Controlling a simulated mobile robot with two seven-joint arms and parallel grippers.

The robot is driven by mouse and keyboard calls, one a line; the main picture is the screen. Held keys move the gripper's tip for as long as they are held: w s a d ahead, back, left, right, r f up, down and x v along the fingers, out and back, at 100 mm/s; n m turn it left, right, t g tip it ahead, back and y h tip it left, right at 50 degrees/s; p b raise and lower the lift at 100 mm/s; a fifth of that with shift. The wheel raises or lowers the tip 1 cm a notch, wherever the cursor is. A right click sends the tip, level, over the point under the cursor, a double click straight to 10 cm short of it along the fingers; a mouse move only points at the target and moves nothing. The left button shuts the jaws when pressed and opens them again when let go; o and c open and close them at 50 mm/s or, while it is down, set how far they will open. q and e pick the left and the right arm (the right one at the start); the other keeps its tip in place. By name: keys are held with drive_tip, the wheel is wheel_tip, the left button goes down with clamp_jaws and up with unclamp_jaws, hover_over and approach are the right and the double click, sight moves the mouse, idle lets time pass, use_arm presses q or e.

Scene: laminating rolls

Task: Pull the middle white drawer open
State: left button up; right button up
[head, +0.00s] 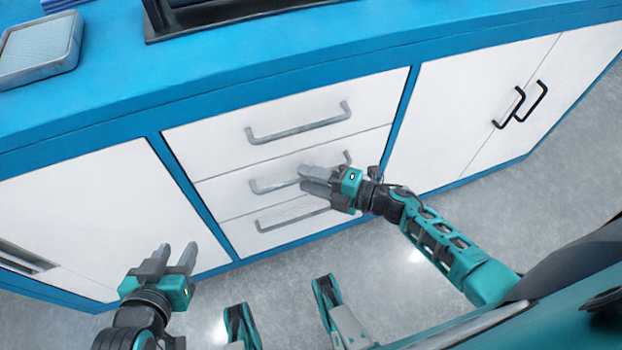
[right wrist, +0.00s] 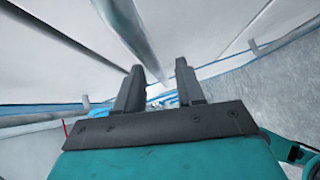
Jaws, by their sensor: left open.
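The middle white drawer (head: 222,192) is shut in the cabinet, flush with the drawers above and below. Its grey bar handle (head: 265,186) is partly hidden behind my right gripper (head: 309,178). In the right wrist view, the fingers of this gripper (right wrist: 160,75) stand apart, and a grey bar (right wrist: 132,35) runs down towards the gap between them; I cannot tell whether they touch it. My left gripper (head: 177,250) is open and empty, in front of the left white panel.
The top drawer handle (head: 298,130) and bottom drawer handle (head: 290,218) lie close above and below. White doors with black handles (head: 522,103) are at the right. A blue counter (head: 190,58) carries a grey tray (head: 38,48). Grey floor is in front.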

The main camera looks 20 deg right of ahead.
drive_tip(key=shift+w+a, duration=0.1)
drive_tip(key=shift+c, duration=0.4)
clamp_jaws()
